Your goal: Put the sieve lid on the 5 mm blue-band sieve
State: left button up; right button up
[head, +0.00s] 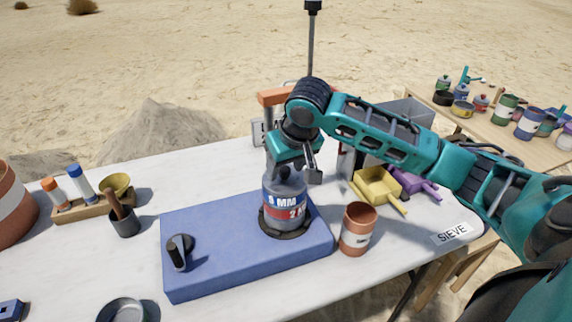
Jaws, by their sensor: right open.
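The sieve stack (284,215) stands upright on a blue shaker box. Its upper sieve has a blue band (283,200) with white "MM" lettering, and its lower one has a red band. A grey, dome-like top, apparently the sieve lid (285,184), is on the stack. From this view I cannot tell if it is fully seated. My right gripper (294,172) is open, pointing down right above the lid, and partly hides it. I cannot tell whether the fingers touch the lid. My left gripper is not in view.
The blue shaker box (205,225) has a dark knob (179,252). A terracotta cup (358,229) stands close to its right. Yellow (377,184) and purple (412,183) scoops lie behind. A dark brush pot (123,221) and wooden rack (90,206) stand left. Open table lies between.

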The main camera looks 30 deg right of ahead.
jog(key=v, duration=1.2)
jog(key=shift+s+r, duration=0.2)
jog(key=shift+r, duration=0.15)
